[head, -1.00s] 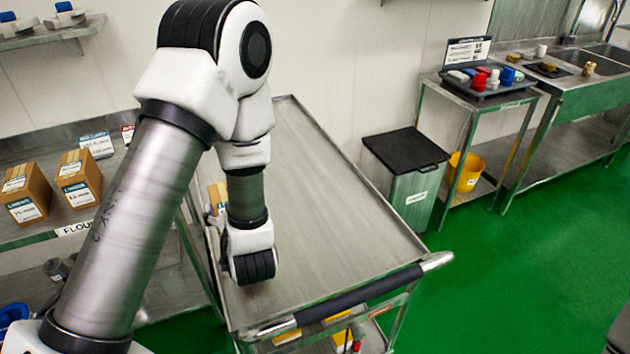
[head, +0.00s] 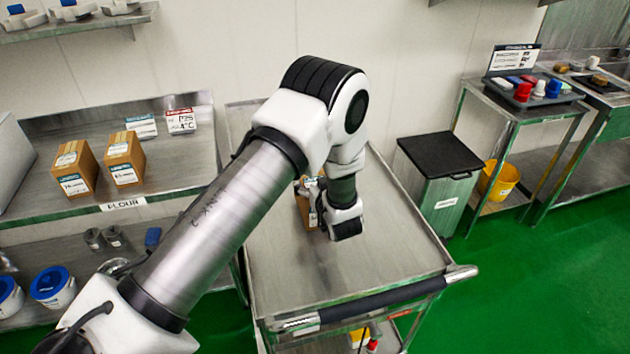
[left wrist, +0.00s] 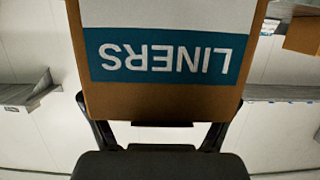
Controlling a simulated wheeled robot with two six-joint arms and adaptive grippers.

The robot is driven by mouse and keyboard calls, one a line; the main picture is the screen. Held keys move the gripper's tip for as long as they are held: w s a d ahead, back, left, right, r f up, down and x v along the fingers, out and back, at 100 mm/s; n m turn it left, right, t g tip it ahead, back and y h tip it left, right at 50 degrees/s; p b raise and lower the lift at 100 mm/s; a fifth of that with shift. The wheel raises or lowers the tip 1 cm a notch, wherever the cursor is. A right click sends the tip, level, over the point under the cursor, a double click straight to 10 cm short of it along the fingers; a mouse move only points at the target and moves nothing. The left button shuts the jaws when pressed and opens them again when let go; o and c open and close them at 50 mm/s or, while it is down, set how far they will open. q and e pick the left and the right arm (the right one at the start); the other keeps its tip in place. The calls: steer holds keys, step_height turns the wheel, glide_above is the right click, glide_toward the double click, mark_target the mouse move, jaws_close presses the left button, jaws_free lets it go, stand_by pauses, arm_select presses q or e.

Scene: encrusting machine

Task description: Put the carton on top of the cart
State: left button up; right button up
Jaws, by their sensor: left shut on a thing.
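The carton (head: 304,207) is brown cardboard and shows partly behind my left wrist in the head view, over the far left part of the cart's top. In the left wrist view the carton (left wrist: 165,105) fills the upper middle, with a white and teal label reading LINERS, upside down. My left gripper (head: 318,203) is shut on the carton; its fingers are mostly hidden in the head view. The cart (head: 290,268) has a bare metal top and a dark push handle at the near side. I cannot tell whether the carton touches the cart's top. My right gripper is not in view.
A steel shelf (head: 40,208) at left holds two brown boxes (head: 125,158) and small signs. A side table (head: 530,112) with a tray is farther right. Green floor lies open at the lower right.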

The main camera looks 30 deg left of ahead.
arm_select(q)
step_height(320, 180, down, 2)
steer(key=o, duration=1.6)
steer(key=shift+o, duration=0.2)
steer(key=shift+r, duration=0.1)
steer(key=p+v, duration=0.5)
steer(key=v, duration=0.7)
steer(key=shift+p, duration=0.3)
